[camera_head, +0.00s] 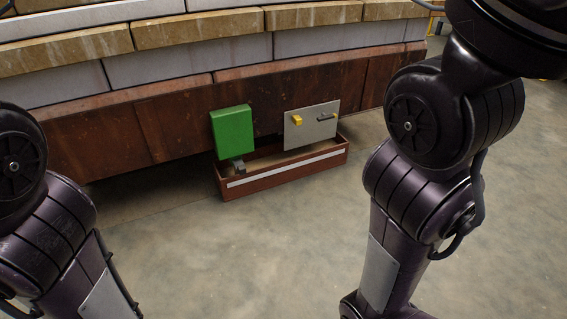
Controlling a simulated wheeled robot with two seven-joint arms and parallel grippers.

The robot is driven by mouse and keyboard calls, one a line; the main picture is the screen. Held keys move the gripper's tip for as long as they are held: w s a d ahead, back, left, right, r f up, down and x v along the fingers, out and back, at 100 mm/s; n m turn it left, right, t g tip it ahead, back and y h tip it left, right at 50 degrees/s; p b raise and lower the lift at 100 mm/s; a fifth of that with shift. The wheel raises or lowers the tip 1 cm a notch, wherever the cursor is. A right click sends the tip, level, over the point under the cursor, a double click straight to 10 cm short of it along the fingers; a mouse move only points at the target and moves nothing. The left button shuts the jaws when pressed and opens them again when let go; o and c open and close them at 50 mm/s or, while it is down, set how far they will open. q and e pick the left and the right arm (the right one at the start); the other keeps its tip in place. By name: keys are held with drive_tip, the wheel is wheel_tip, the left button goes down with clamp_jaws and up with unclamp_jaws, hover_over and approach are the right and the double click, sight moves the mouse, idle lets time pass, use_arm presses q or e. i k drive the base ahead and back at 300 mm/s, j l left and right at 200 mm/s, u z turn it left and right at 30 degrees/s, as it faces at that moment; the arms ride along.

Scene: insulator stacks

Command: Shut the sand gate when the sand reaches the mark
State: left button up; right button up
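A reddish-brown open trough (270,183) stands on the floor against the rusty wall. A white stripe (285,169) runs along its front face. A grey plate (312,133) stands upright above its right part. The plate carries a yellow knob (296,119) and a small dark handle (327,116). A green box (232,132) is above the trough's left part, with a small dark grey piece (238,167) below it. The trough's inside is brownish and shadowed; I cannot tell the sand level or which part is the gate. Both my arms show, but neither gripper does.
A rusty wall (95,148) topped with grey and tan blocks (180,58) runs across the back. The concrete floor (235,255) in front of the trough is clear between my arms.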

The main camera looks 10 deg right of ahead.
sight(242, 170)
drive_tip(key=i+l, duration=0.7)
drive_tip(key=i+l+z, duration=0.05)
drive_tip(key=i, duration=0.05)
